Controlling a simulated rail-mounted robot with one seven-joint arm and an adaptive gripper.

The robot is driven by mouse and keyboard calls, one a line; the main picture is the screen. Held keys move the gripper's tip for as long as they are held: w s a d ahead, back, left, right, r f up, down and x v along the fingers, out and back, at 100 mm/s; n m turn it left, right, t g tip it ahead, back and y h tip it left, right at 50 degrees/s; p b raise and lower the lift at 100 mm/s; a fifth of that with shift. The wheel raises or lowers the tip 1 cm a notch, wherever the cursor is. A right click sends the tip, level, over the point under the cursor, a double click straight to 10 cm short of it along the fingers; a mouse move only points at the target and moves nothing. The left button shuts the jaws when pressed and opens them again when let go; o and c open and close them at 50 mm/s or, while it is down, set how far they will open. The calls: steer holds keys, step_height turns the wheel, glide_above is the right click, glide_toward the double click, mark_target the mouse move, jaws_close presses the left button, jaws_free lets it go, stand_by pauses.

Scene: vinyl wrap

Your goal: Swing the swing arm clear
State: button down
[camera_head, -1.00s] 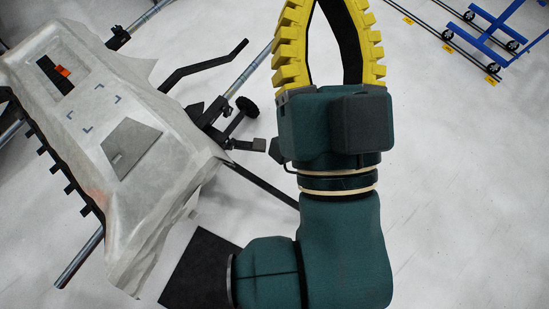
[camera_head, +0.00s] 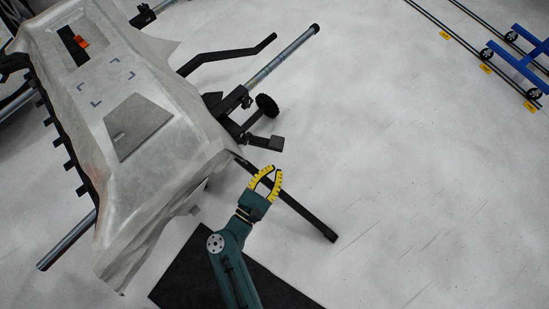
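I cannot tell for certain which part is the swing arm. A long straight black bar (camera_head: 312,217) runs from under the grey wrapped body (camera_head: 185,97) down and right to a free end. A bent black bar (camera_head: 232,54) also sticks out above it. My gripper (camera_head: 276,169), with yellow ribbed fingers, is over the straight bar near the body's lower right edge. Its fingertips look a little apart. The bar passes behind the fingers in this view, and I cannot tell whether they touch it.
A steel tube (camera_head: 284,57) with black clamps and a black knob (camera_head: 267,105) juts from the body's right side. A black mat (camera_head: 190,272) lies below. A blue wheeled frame (camera_head: 520,67) stands by floor rails at upper right. The floor at right is clear.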

steer(key=s+a+f+n+y+b, duration=0.1)
steer(key=s+a+f+n+y, duration=0.2)
steer(key=f, duration=0.6)
steer(key=b, duration=0.5)
glide_toward(279, 150)
steer(key=x, duration=0.6)
steer(key=shift+w+d+f+n+y, duration=0.1)
steer(key=shift+w+f+n+y, duration=0.1)
steer(key=shift+n+y, duration=0.1)
steer(key=shift+d, duration=0.1)
